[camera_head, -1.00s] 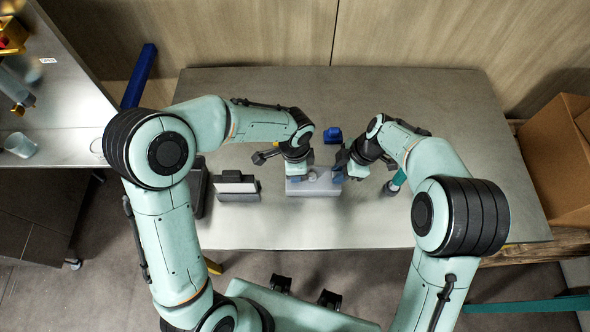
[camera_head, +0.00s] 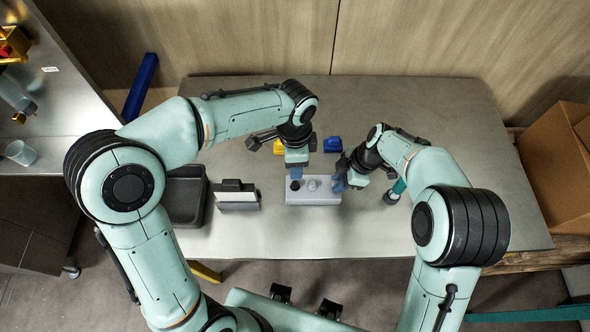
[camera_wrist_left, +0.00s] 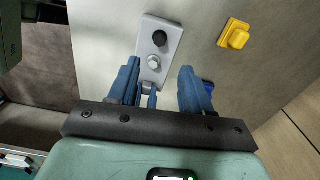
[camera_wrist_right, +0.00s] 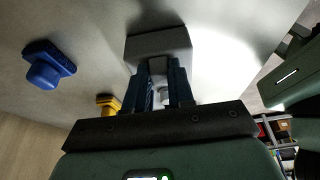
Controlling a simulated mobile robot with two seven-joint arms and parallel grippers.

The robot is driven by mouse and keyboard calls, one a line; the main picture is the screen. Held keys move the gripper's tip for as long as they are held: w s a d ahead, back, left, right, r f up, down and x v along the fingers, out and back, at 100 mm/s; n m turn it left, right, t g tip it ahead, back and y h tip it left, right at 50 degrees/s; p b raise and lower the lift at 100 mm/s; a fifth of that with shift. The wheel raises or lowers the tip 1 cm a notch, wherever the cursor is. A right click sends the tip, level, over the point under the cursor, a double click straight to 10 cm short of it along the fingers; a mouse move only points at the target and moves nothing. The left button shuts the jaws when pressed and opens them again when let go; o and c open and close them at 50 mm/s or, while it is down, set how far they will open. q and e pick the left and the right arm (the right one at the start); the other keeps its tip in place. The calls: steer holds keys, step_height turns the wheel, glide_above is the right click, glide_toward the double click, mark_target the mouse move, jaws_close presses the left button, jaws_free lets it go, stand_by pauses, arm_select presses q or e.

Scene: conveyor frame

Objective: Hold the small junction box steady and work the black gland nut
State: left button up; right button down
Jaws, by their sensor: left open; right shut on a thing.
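The small grey junction box (camera_head: 325,196) lies on the metal table. On its top are the black gland nut (camera_head: 295,186), near the left end, and a pale grey nut (camera_wrist_left: 154,62) beside it. My left gripper (camera_head: 297,172) is open and empty above the box; in the left wrist view its blue fingers stand apart, either side of the box, short of the black gland nut (camera_wrist_left: 159,38). My right gripper (camera_head: 340,182) is shut on the box's right end. The right wrist view shows the box (camera_wrist_right: 160,42) beyond its fingers; the exact contact is partly hidden.
A blue piece (camera_head: 332,144) and a yellow piece (camera_head: 278,147) lie behind the box. A black tray (camera_head: 185,196) and a dark-and-white block (camera_head: 237,195) stand to the left. A teal-handled tool (camera_head: 396,190) lies right. The table's front is clear.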

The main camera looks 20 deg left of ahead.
arm_select(q)
steer(key=shift+r, duration=1)
arm_select(e)
steer(key=c, duration=0.9)
jaws_free()
steer(key=v, duration=1.2)
